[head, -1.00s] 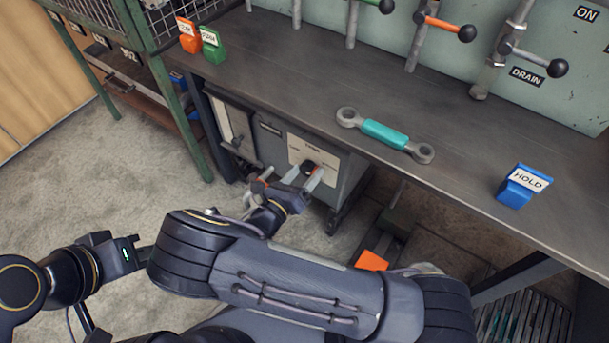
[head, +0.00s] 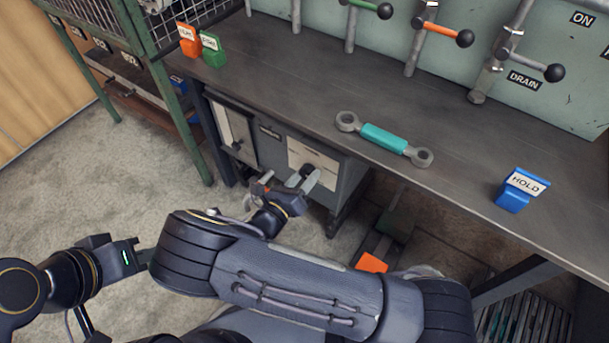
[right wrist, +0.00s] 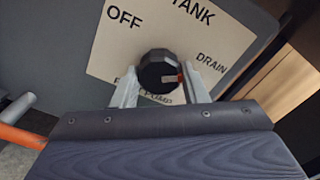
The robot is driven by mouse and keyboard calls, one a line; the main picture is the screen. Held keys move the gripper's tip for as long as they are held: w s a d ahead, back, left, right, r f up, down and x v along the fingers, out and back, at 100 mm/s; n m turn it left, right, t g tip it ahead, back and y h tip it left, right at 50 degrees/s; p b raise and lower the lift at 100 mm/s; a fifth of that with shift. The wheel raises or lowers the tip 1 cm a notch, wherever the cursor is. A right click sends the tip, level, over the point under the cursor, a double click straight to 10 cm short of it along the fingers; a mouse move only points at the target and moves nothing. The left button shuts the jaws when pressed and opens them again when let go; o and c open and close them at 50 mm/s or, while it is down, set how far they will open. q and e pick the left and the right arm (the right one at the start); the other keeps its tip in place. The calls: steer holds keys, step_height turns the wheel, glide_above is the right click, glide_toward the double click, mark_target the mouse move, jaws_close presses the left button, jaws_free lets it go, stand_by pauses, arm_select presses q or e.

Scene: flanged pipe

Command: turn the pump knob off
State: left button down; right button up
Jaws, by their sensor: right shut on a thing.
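The black pump knob (right wrist: 159,72) sits on a cream dial plate (right wrist: 112,62) in the right wrist view. The plate reads OFF at upper left, TANK at top, DRAIN at right, and a partly covered PUMP below. A red mark shows on the knob's right side. My right gripper (right wrist: 160,86) is shut on the knob, one pale finger on each side. In the head view, my right gripper (head: 297,182) is at the grey cabinet's front (head: 268,137) under the bench. My left gripper (head: 133,255) is at lower left, its fingers not clear.
The bench (head: 290,95) overhangs the cabinet. On it lie a teal-handled link (head: 384,138), a blue HOLD block (head: 521,188), and orange (head: 188,42) and green (head: 212,50) blocks. An orange pedal (head: 373,262) is below. Floor at left is clear.

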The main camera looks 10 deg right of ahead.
steer(key=n+p, duration=0.1)
steer(key=p, duration=0.1)
steer(key=n+p, duration=0.1)
steer(key=n, duration=0.1)
steer(key=shift+r+n+p, duration=0.2)
steer(key=shift+n+p, duration=0.1)
steer(key=shift+p, duration=0.05)
steer(key=n+p, duration=0.1)
steer(key=n, duration=0.1)
steer(key=shift+n+p, duration=0.35)
steer(key=shift+n, duration=0.05)
steer(key=n+p, duration=0.1)
steer(key=n, duration=0.2)
steer(key=shift+n, duration=0.3)
steer(key=n+p, duration=0.1)
steer(key=n, duration=0.1)
steer(key=shift+n, duration=0.4)
steer(key=n, duration=0.3)
steer(key=shift+n+p, duration=0.3)
steer(key=shift+p, duration=0.05)
steer(key=n, duration=0.3)
steer(key=shift+n+p, duration=0.35)
steer(key=shift+n, duration=1.55)
